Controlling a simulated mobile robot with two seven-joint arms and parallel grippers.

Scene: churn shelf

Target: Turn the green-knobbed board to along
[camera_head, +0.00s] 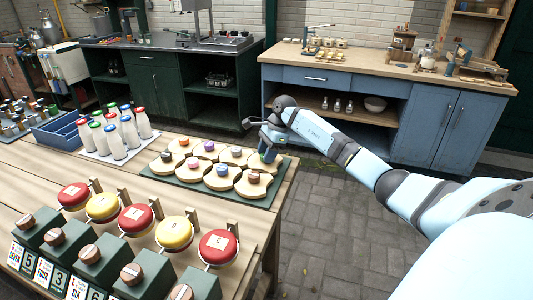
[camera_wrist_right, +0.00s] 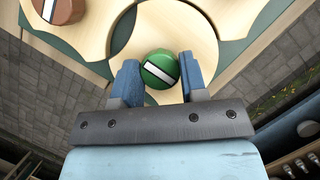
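My left gripper is out of the head view.
Several round boards with other coloured knobs, such as a purple one (camera_head: 209,146), lie close beside it on the tray. Bottles (camera_head: 115,143) stand to the left. Red and yellow discs (camera_head: 136,217) on stands are in front. Open floor (camera_head: 335,225) lies right of the table.

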